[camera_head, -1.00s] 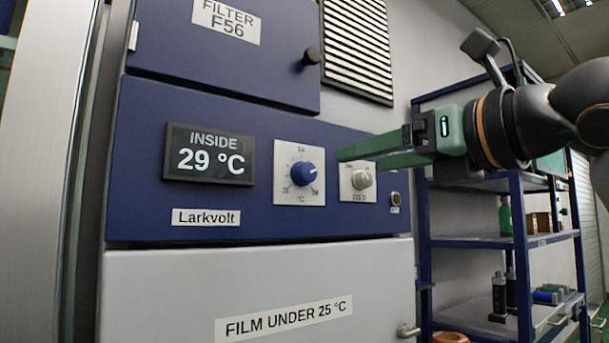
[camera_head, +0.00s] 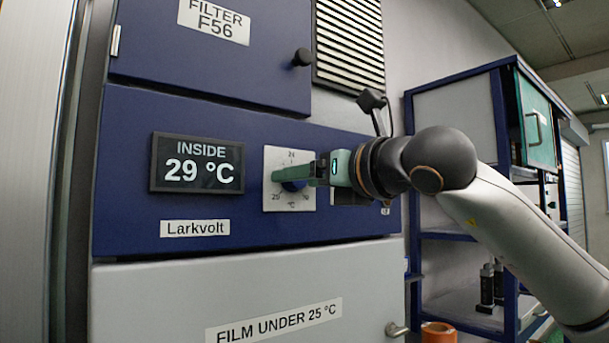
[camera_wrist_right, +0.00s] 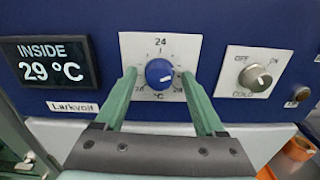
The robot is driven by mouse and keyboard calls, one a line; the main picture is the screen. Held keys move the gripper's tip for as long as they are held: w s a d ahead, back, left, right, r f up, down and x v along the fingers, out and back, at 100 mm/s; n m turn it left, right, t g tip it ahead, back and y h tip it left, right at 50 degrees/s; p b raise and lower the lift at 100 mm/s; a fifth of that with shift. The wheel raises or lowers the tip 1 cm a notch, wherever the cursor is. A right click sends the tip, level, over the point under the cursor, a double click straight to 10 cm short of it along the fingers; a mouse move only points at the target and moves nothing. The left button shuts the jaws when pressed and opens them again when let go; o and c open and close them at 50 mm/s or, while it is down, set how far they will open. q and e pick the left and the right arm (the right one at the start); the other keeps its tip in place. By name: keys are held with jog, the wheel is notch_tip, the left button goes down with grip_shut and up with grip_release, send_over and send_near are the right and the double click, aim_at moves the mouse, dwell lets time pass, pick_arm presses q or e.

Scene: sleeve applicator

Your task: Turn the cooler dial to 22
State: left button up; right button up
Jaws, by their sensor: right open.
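The cooler dial is a round blue knob (camera_wrist_right: 159,74) with a white pointer mark, on a white scale plate (camera_wrist_right: 136,50) marked 24 at the top. In the right wrist view the pointer is turned toward the right side of the scale. My right gripper (camera_wrist_right: 160,78) is open, with one green finger on each side of the knob; I cannot tell whether they touch it. In the head view the right gripper (camera_head: 282,176) covers most of the knob (camera_head: 293,186). My left gripper is in neither view.
A display (camera_head: 197,163) reads INSIDE 29 °C, left of the dial. A grey OFF/ON/COLD knob (camera_wrist_right: 255,77) sits to the right. A filter door (camera_head: 215,55) with a black knob is above. A blue shelf rack (camera_head: 497,225) stands at the right.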

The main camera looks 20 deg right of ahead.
grip_shut()
dwell(0.5)
jog(key=shift+n+p, duration=2.1)
jog(key=shift+n, duration=11.2)
